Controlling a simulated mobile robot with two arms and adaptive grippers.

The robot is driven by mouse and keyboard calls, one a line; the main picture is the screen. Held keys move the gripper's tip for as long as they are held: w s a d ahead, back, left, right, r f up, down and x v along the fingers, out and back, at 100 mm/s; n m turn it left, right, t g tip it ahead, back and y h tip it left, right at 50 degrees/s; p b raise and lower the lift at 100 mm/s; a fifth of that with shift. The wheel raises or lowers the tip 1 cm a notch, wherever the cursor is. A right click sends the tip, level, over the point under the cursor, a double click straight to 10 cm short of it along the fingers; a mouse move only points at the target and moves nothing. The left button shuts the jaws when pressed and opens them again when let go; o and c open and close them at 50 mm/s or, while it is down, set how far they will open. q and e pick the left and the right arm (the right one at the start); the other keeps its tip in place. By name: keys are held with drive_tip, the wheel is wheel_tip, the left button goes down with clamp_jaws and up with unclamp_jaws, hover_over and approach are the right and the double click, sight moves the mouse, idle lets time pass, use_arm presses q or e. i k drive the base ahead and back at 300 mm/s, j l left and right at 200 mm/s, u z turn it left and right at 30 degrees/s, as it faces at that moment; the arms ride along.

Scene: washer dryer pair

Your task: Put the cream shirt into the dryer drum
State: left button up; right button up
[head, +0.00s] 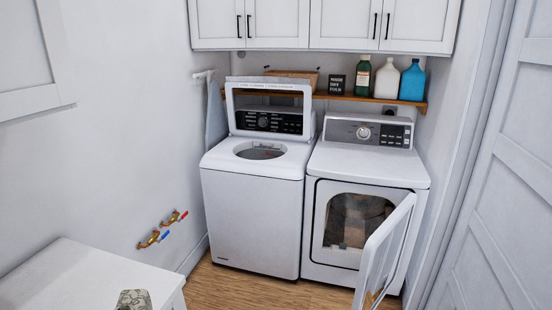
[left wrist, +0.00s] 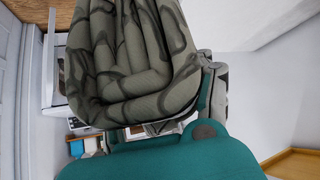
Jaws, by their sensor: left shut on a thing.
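A folded grey-beige cloth with dark curving markings (left wrist: 135,60) fills the upper middle of the left wrist view; it is the only shirt-like thing I see, and it looks darker than cream. My left gripper (left wrist: 140,105) is shut on it, its teal body below and grey finger parts at the sides. A similar patterned piece (head: 133,299) shows at the bottom edge of the head view; the gripper is not visible there. The dryer (head: 368,165) stands at right, its door (head: 385,250) swung open toward the right. My right gripper is not in view.
The washer (head: 252,215) stands left of the dryer with its lid (head: 268,93) raised. A white table (head: 80,280) is at the lower left, near wall valves (head: 165,228). A shelf (head: 345,97) holds bottles. Wood floor (head: 245,287) is clear before the washer.

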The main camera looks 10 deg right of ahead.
sight(359, 242)
drive_tip(key=i+l+z, duration=0.1)
drive_tip(key=i+z, duration=0.15)
drive_tip(key=i, duration=0.65)
drive_tip(key=i+j+z, duration=0.1)
drive_tip(key=i+z, duration=0.15)
drive_tip(key=i, duration=0.65)
drive_tip(key=i+j+z, duration=0.1)
drive_tip(key=i+z, duration=0.2)
drive_tip(key=z, duration=0.15)
drive_tip(key=i+j+z, duration=0.2)
drive_tip(key=z, duration=0.25)
drive_tip(key=i+j+z, duration=0.3)
drive_tip(key=z, duration=0.15)
drive_tip(key=i+j+z, duration=0.25)
drive_tip(key=j+z, duration=0.15)
